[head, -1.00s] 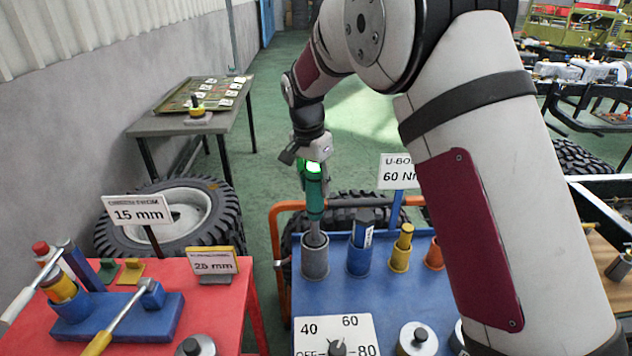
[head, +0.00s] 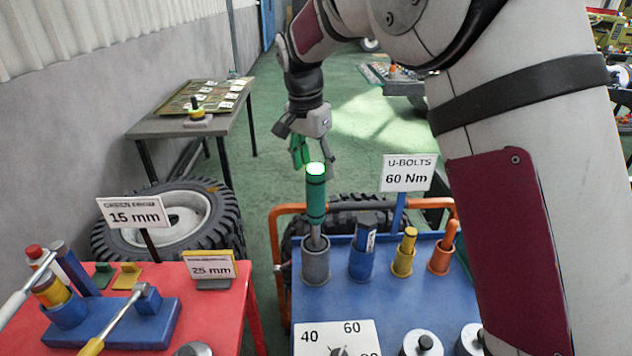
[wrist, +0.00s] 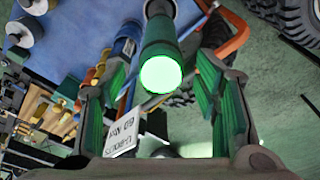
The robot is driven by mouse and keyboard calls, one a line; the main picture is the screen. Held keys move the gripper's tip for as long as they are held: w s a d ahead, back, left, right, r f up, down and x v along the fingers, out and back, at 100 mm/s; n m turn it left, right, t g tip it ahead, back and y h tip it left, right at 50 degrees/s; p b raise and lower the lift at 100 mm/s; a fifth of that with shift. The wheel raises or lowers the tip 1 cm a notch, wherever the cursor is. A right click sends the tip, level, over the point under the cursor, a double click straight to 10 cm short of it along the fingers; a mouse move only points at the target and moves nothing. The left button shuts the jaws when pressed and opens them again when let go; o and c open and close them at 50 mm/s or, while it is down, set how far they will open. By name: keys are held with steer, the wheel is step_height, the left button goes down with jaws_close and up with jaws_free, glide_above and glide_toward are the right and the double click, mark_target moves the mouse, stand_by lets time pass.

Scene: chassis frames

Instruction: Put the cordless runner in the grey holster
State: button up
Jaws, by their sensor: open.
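The cordless runner (head: 315,198) is a green cylinder with a lit green-white end cap and a grey shaft below. It stands upright with its shaft down in the grey holster (head: 315,264) at the left of the blue cart top. My gripper (head: 314,155) is open and empty just above the runner's lit end, apart from it. In the wrist view the runner (wrist: 160,50) points its lit cap at the camera, between the spread green-padded fingers (wrist: 165,115). The shaft's tip is hidden inside the holster.
Blue (head: 361,262), yellow (head: 402,262) and orange (head: 440,259) holsters with tools stand to the right. A U-bolts 60 Nm sign (head: 408,174) stands behind them. A dial panel (head: 336,338) is at the front. A red table (head: 235,300) is at the left.

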steer(key=r, duration=0.7)
steer(key=shift+s+a+b, duration=0.35)
steer(key=shift+s, duration=0.05)
steer(key=shift+s+d+r, duration=0.2)
steer(key=shift+d+r, duration=0.05)
steer(key=s+d+r+n+t+y, duration=0.15)
steer(key=s+d+r+n, duration=0.35)
steer(key=s+d, duration=0.8)
steer(key=s+d+f+n+t, duration=0.1)
steer(key=s+d+f+n, duration=0.1)
steer(key=s, duration=0.7)
steer(key=s+d+f+n+t, duration=0.1)
steer(key=s+f+n, duration=0.1)
steer(key=s, duration=0.8)
steer(key=shift+s+d+f, duration=0.2)
steer(key=shift+d+f, duration=0.15)
steer(key=shift+f, duration=0.55)
steer(key=shift+t, duration=0.25)
steer(key=shift+c, duration=0.3)
